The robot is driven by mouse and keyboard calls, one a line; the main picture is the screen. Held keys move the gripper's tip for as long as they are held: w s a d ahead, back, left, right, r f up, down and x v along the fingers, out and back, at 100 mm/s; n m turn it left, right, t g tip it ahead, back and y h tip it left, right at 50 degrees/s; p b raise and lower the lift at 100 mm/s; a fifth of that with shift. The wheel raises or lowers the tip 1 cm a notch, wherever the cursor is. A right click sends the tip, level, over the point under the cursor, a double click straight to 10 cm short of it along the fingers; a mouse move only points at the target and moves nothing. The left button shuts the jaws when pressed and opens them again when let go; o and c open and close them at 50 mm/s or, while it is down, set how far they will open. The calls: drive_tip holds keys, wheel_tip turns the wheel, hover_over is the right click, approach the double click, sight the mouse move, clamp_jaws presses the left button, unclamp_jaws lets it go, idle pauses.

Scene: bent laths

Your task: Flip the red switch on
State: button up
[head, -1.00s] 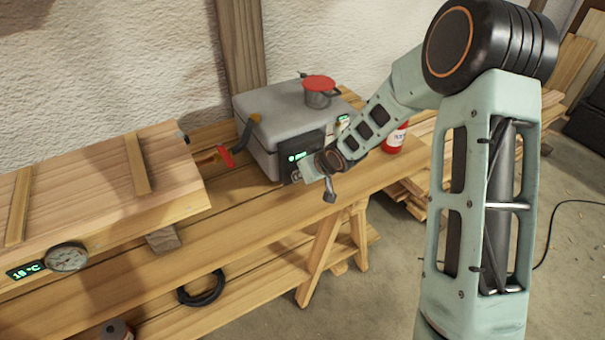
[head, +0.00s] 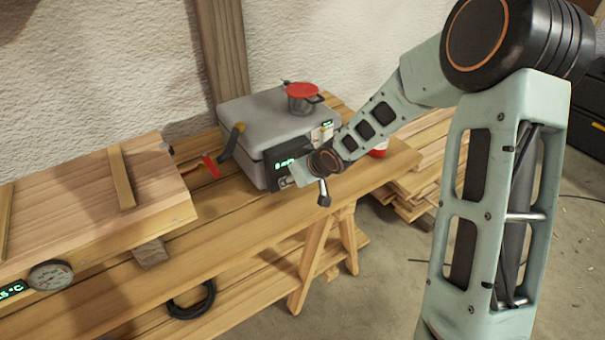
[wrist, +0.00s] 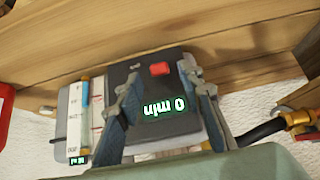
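The red switch (wrist: 160,69) is a small red block on the dark panel (wrist: 155,122) of a grey metal box (head: 262,112). In the wrist view the panel shows upside down, with a lit green "0 min". My gripper (wrist: 159,73) is open, its two fingers spread on either side of the switch. I see nothing between them but the panel and switch, and cannot tell whether they touch it. In the head view my gripper (head: 287,183) is at the box's front, and the switch cannot be made out there.
A red container (head: 379,150) is behind my arm. Bench planks lie below.

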drive_tip(key=v, duration=0.7)
drive_tip(key=shift+s+r, duration=0.2)
drive_tip(key=shift+d, duration=0.1)
idle(0.5)
